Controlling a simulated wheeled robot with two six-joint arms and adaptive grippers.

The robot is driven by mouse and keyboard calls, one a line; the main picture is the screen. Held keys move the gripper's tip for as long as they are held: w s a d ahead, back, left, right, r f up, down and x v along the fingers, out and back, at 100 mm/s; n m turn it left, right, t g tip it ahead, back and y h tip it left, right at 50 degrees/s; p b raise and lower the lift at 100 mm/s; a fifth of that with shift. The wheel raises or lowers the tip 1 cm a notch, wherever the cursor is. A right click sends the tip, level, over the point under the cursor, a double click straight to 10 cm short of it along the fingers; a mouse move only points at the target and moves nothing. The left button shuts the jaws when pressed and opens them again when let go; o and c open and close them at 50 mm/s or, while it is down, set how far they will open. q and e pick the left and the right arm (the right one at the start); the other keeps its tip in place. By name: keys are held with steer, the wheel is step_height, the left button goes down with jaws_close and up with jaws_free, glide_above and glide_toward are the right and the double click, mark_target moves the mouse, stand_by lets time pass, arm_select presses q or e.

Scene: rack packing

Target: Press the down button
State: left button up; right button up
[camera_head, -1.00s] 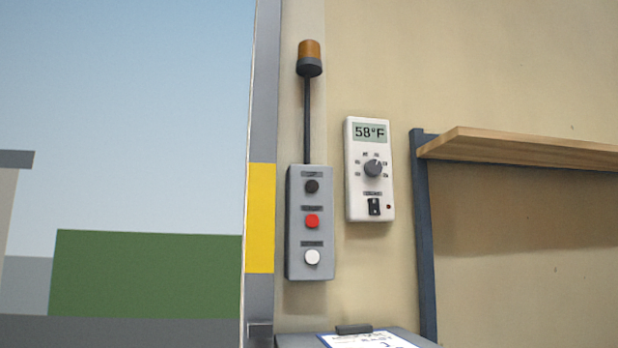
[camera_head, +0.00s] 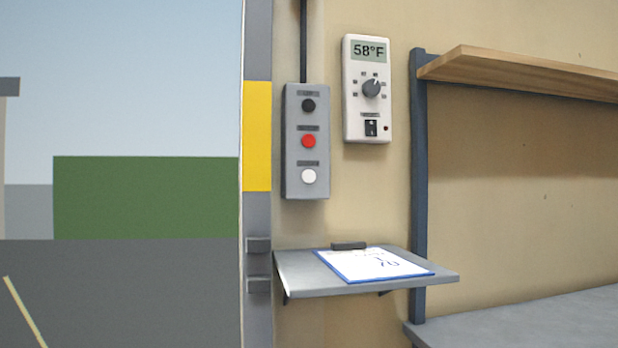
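A grey control box (camera_head: 307,158) is fixed upright on the beige wall, left of centre. It carries a black button (camera_head: 308,105) at the top, a red button (camera_head: 308,141) in the middle and a white button (camera_head: 308,176) at the bottom. A small label sits above each button, too small to read, so I cannot tell by its label which one is down. Neither of my grippers is in view.
A white thermostat (camera_head: 367,112) reading 58°F hangs right of the box. Below, a grey wall shelf (camera_head: 305,276) holds a clipboard (camera_head: 372,265) and juts out. A wooden shelf (camera_head: 520,75) on a dark post (camera_head: 419,190) stands right. An open doorway lies left.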

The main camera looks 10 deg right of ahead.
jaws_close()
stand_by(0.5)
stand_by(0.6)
